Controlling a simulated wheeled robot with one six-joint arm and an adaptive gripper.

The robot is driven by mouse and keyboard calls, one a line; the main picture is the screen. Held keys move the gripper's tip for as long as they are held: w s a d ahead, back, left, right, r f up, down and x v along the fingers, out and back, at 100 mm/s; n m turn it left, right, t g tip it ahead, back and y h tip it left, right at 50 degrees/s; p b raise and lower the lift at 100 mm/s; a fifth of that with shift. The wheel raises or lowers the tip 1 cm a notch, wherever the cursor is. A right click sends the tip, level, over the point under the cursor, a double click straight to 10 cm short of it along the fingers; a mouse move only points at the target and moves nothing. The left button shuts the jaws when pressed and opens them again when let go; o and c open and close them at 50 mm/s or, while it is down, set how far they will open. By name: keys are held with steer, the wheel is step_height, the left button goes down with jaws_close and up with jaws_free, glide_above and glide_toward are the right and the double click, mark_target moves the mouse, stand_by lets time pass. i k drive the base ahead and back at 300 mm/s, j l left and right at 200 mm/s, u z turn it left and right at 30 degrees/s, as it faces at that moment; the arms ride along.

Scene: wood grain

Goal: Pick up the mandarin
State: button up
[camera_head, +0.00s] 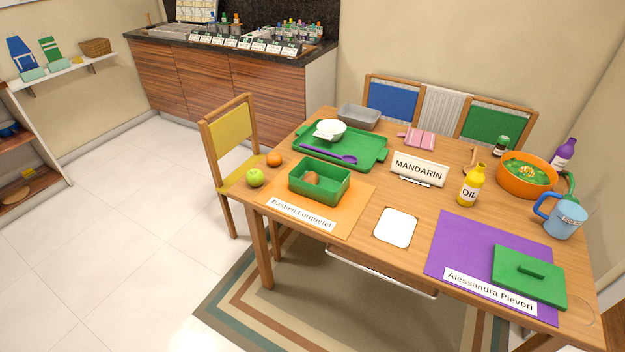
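A small orange fruit, which looks like the mandarin (274,159), sits near the left edge of the wooden table (362,205). It lies just behind a green apple (255,178) and left of the green tray. A white sign reading MANDARIN (420,168) stands mid-table, with a pen in front of it. A brownish item (311,178) lies in the green box (328,193); I cannot tell what it is. My gripper is not in view.
The green tray (369,155) holds a white bowl (330,130) and purple spoon. A yellow chair (230,140) is close to the table's left end. The floor at left is clear.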

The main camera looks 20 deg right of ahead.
mark_target(273, 159)
steer(key=i+j, duration=0.2)
steer(key=j, duration=0.15)
steer(key=i+j+u, duration=0.1)
steer(key=j, duration=0.3)
steer(key=i+j, duration=0.35)
